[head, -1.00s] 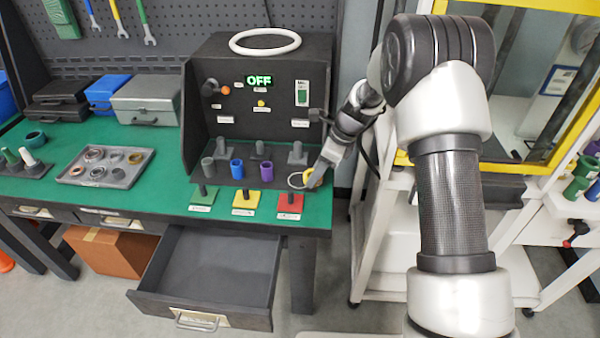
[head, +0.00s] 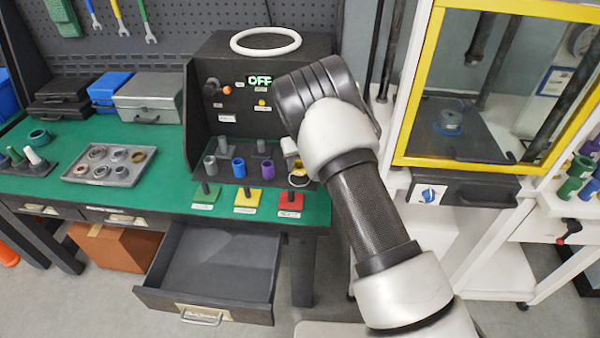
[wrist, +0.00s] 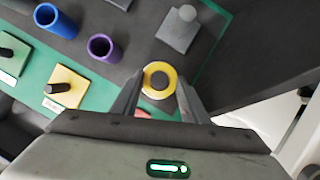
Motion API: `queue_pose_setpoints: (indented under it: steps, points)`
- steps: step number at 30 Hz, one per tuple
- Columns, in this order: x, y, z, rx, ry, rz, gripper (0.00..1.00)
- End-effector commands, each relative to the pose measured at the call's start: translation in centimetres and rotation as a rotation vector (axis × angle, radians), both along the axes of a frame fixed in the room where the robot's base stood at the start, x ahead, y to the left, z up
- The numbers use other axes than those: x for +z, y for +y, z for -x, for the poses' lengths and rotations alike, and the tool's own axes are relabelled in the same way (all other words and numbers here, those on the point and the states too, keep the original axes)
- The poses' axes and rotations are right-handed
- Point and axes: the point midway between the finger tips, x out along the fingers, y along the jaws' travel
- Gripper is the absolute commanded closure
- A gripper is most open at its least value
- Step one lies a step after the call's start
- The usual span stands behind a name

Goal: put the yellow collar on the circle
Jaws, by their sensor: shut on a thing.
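The yellow collar (wrist: 171,73) is a thick ring, seen from above between the two fingers of my gripper (wrist: 160,88) in the wrist view. My gripper is shut on it. Dark grey shows through its hole. In the head view the yellow collar (head: 298,168) is a small patch at the right end of the dark test stand, and my arm hides most of the gripper. A thin white circle (head: 298,186) shows partly there, just below the collar. I cannot tell whether the collar touches the surface.
Blue (head: 238,166) and purple (head: 265,170) cups stand left of the collar. Green (head: 205,196), yellow (head: 246,199) and red (head: 291,202) plates with dark posts line the front. A grey post on a square base (wrist: 180,30) stands close beyond the collar. A drawer (head: 215,275) is open below.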

Motion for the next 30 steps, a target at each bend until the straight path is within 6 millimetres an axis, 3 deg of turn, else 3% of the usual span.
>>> queue_pose_setpoints:
  steps: [9,18,19,22,30]
  points:
    - [-3.6,0.0,-0.1,0.000,-0.002,-0.001,0.91]
    - [-3.9,0.0,-0.1,0.001,-0.003,-0.001,0.91]
    - [-4.0,0.0,0.0,0.001,-0.001,-0.001,0.58]
    - [-3.9,0.0,0.0,0.001,-0.001,-0.001,0.41]
    - [-3.8,0.0,0.0,0.001,-0.001,-0.001,0.41]
